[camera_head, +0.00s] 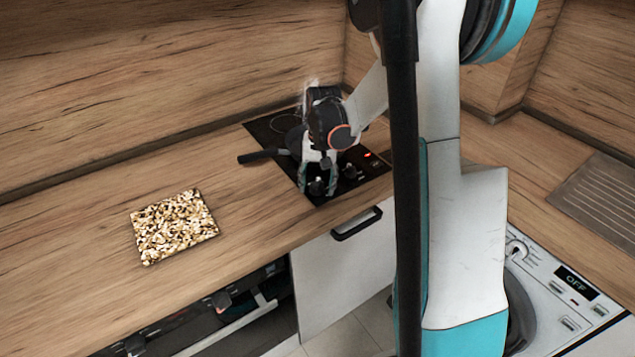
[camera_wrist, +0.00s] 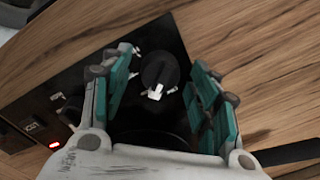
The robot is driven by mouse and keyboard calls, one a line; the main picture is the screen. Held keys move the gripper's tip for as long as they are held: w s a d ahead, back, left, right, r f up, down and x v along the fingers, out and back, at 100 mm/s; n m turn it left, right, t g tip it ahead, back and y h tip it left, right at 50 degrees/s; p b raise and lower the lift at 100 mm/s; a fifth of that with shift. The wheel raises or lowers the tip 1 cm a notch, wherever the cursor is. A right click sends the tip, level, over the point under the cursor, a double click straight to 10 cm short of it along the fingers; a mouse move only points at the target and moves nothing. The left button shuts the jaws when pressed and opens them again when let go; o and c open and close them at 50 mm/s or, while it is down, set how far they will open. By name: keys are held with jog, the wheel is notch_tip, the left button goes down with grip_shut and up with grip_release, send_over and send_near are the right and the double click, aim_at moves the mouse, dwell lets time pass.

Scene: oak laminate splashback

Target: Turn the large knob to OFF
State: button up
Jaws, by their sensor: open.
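A black round knob (camera_wrist: 158,70) with a white pointer sits on the black hob panel, between my gripper's fingers in the wrist view. It also shows in the head view (camera_head: 317,187). My gripper (camera_wrist: 162,60) is open, with teal finger pads on both sides of the knob and visible gaps to it. In the head view my gripper (camera_head: 317,181) points down at the hob's front edge.
A pan with a black handle (camera_head: 260,155) stands on the hob behind and left of my gripper. A red light (camera_head: 367,154) glows on the hob. A speckled board (camera_head: 173,226) lies on the wooden worktop. A display reading OFF (camera_head: 576,283) is on the washing machine.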

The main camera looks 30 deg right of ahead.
jog(key=shift+c, duration=0.2)
jog(key=c, duration=1)
jog(key=shift+n, duration=0.3)
jog(key=n, duration=0.4)
jog(key=shift+w+n+g, duration=0.1)
jog(key=shift+n+g, duration=0.2)
jog(key=shift+n, duration=2.4)
